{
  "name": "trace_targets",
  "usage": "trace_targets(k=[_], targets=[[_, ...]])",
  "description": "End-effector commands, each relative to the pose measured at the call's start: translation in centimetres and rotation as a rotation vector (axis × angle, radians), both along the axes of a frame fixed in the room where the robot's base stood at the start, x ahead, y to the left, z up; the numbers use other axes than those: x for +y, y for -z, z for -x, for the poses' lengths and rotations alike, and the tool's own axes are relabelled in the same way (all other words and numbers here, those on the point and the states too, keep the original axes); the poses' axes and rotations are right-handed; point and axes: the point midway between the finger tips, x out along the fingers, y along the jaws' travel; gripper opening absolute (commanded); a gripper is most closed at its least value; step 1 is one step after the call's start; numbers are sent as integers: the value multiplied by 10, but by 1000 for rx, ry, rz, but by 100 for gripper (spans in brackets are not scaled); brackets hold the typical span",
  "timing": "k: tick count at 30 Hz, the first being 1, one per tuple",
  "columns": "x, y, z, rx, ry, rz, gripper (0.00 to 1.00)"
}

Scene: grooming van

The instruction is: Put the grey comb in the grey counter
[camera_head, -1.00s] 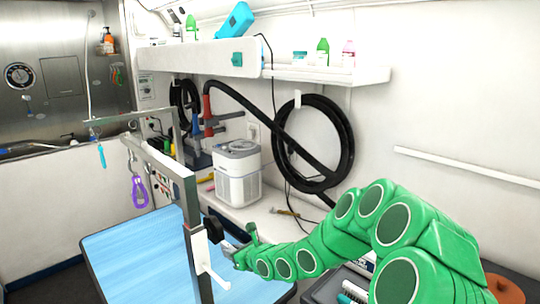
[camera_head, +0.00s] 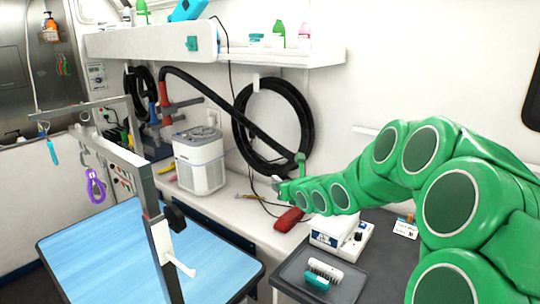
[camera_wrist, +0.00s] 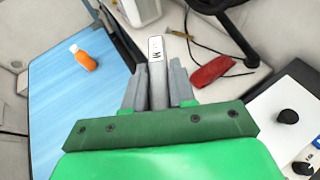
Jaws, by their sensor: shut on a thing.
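My gripper (camera_head: 281,187) is shut on a slim grey piece with a pale, lettered end, which I take to be the grey comb (camera_wrist: 157,58). In the wrist view it sticks out forward between the two fingers of my gripper (camera_wrist: 158,85); no teeth can be made out. In the head view the held piece is too small to tell clearly. The dark grey counter (camera_head: 388,258) is at the lower right, below my arm and to the right of my gripper. My gripper is over the white wall ledge (camera_head: 238,203), apart from the grey counter.
On the grey counter are a dark tray (camera_head: 290,275) with a green-and-white brush (camera_head: 323,272), and a white device (camera_head: 342,233). A red pouch (camera_head: 288,219) lies on the ledge. The blue table (camera_head: 120,255) with its metal post (camera_head: 160,245) stands left. A white appliance (camera_head: 200,162) stands behind.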

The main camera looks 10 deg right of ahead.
Motion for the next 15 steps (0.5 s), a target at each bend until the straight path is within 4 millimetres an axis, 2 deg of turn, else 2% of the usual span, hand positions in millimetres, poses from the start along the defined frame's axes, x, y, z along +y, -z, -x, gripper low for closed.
trace_targets(k=[9, 11, 15], targets=[[-4, 0, 1, 0, 5, 0, 0], [-10, 0, 2, 0, 9, 0, 0], [-34, 4, 6, 1, 26, -2, 0]])
